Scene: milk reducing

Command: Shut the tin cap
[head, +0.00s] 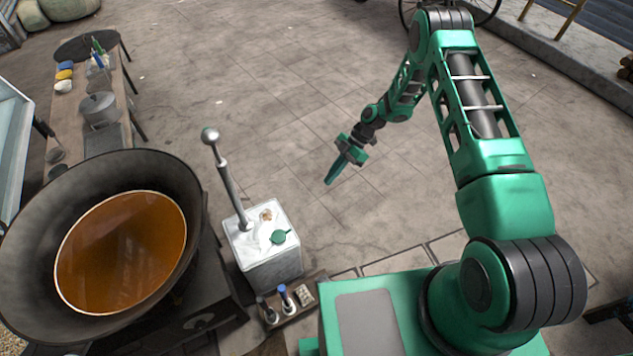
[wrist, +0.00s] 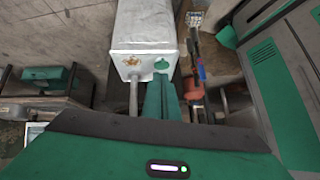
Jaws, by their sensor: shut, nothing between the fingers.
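A square tin (head: 268,265) with a white, stained top stands on the ground right of the big pan. A small green cap (head: 279,237) shows at the right part of its top; whether it is open or shut is too small to tell. A metal rod with a round knob (head: 227,185) stands up by the tin's left edge. My gripper (head: 329,181) is shut and empty, in the air up and right of the tin. In the wrist view, my green fingers (wrist: 165,84) are together, in line with the green cap (wrist: 161,66) on the tin (wrist: 146,22).
A large dark pan (head: 186,182) of orange-brown liquid stands at the left. A small wooden tray (head: 298,312) with bottles sits in front of the tin. A wooden table (head: 122,105) with pots is at the back left. The paved floor behind the tin is clear.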

